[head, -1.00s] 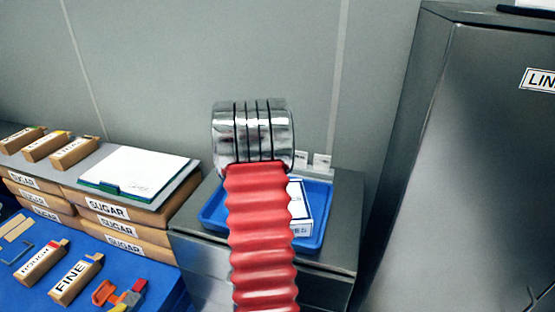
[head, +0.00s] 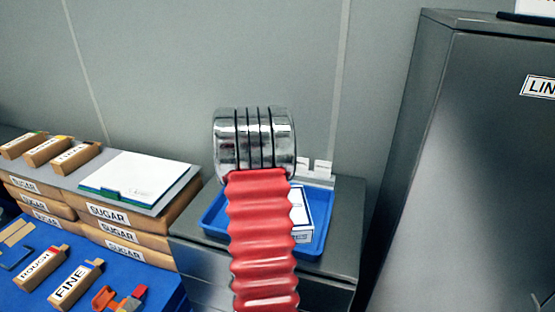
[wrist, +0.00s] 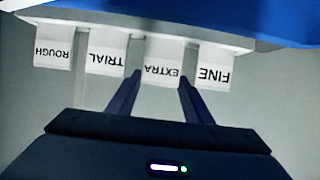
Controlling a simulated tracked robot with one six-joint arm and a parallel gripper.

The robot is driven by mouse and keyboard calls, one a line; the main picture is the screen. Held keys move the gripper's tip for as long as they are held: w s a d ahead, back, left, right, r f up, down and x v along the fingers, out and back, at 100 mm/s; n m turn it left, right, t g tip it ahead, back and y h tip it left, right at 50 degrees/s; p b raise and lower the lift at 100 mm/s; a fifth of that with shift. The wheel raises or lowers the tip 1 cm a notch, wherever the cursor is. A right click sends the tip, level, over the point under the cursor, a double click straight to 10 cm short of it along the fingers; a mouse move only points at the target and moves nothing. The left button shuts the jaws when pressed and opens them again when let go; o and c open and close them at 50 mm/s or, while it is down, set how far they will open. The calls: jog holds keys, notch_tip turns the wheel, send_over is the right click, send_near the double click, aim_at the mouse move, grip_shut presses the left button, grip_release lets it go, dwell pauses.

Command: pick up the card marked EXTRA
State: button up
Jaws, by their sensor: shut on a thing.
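The EXTRA card (wrist: 162,72) is a small white card with black letters, upside down in the wrist view. It sits in a row on a pale rail (wrist: 120,32), between the TRIAL card (wrist: 107,58) and the FINE card (wrist: 211,74). My gripper (wrist: 161,82) has one dark finger on each side of the EXTRA card and is shut on it. The card still lines up with its neighbours at the rail. In the head view my gripper is hidden behind my arm, and two small white cards (head: 323,168) show to its right, too small to read.
The ROUGH card (wrist: 54,54) hangs at the left end of the row. In the head view a blue tray (head: 216,215) with a white box (head: 301,207) lies below my arm. A tall grey cabinet (head: 465,160) stands right, and SUGAR boxes (head: 125,236) are stacked left.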

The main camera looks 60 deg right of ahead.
notch_tip(320, 180, up, 10)
jog(key=shift+f, duration=0.25)
dwell(0.6)
